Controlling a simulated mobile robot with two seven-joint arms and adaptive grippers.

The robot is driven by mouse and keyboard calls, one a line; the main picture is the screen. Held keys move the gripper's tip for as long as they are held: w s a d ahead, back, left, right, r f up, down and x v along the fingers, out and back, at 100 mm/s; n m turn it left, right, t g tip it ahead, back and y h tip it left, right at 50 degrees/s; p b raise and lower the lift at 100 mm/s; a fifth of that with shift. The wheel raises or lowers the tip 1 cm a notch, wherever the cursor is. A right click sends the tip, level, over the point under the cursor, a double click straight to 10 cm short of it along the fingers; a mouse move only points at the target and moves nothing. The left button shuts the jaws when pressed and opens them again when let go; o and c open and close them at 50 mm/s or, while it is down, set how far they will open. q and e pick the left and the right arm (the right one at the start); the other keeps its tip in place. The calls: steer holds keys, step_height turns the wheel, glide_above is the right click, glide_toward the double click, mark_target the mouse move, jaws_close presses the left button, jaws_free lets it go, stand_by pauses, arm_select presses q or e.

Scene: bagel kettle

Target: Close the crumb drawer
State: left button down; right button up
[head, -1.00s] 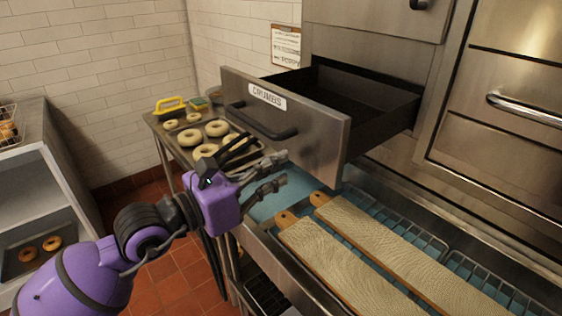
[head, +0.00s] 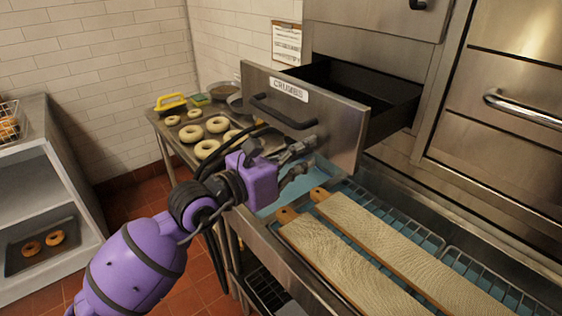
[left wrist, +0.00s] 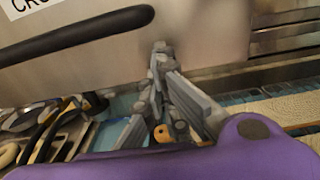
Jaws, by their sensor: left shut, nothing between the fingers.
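The crumb drawer (head: 345,122) is a steel drawer with a "CRUMBS" label and a black bar handle (head: 283,112). It stands partly open, with its dark inside showing behind the front panel. In the left wrist view the drawer front (left wrist: 205,30) fills the top, with the handle (left wrist: 75,35) at upper left. My left gripper (head: 307,158) is shut and empty, its fingertips at the lower part of the drawer front, below the handle. In the left wrist view the fingertips (left wrist: 160,50) appear at or against the panel. My right gripper is not in view.
Two long cloth-covered boards (head: 345,255) lie on a blue wire-racked counter below the drawer. A side table at the left holds a tray of pale bagels (head: 207,148), a yellow-handled tool (head: 171,102) and a bowl (head: 222,90). A shelf (head: 40,205) with baked bagels stands far left.

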arm_select(q)
steer(key=x, duration=0.9)
steer(key=shift+d+r, duration=0.15)
steer(key=shift+d, duration=0.05)
steer(key=b+x, duration=0.1)
steer(key=x, duration=1.1)
steer(key=shift+w+d, duration=0.25)
steer(key=shift+w, duration=0.1)
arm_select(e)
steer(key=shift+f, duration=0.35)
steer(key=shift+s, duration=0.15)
arm_select(q)
steer(key=shift+a, duration=0.15)
